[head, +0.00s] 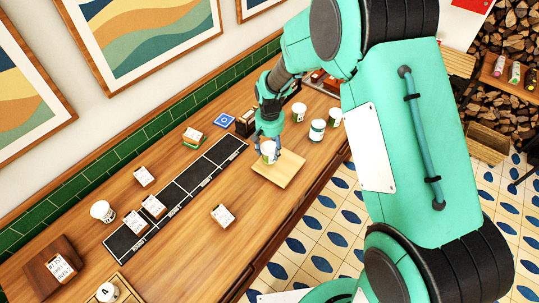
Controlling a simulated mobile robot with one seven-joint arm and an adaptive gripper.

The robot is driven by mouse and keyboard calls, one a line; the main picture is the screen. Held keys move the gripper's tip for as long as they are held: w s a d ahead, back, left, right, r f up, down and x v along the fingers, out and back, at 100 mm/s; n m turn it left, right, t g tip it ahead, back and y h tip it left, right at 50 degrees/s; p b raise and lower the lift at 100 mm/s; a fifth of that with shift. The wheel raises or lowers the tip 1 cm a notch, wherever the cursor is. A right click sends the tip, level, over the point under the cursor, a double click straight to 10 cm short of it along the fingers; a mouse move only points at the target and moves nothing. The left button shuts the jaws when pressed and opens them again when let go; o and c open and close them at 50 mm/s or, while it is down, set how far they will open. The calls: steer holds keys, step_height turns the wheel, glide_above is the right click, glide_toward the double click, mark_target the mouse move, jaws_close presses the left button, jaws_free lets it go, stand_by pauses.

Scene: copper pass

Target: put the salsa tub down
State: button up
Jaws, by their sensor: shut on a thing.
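My gripper (268,137) points down and is shut on a small pale tub (268,151), which I take to be the salsa tub. Its label is too small to read. The tub is over the rear left part of a square light wooden board (279,174) on the counter. I cannot tell whether the tub touches the board or hangs just above it. The gripper's fingers hide part of the tub.
More pale tubs, such as one with a green band (317,131), stand to the right. A dark labelled strip (177,188) runs along the counter (200,252) to the left. Small labelled boxes (222,215) lie around it. The board's front part is bare.

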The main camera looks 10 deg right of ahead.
mark_target(270, 148)
steer(key=shift+f, duration=1.75)
steer(key=shift+f, duration=0.15)
steer(key=o, duration=1.4)
step_height(270, 148, up, 12)
steer(key=shift+s+d+r, duration=0.1)
steer(key=shift+r, duration=0.05)
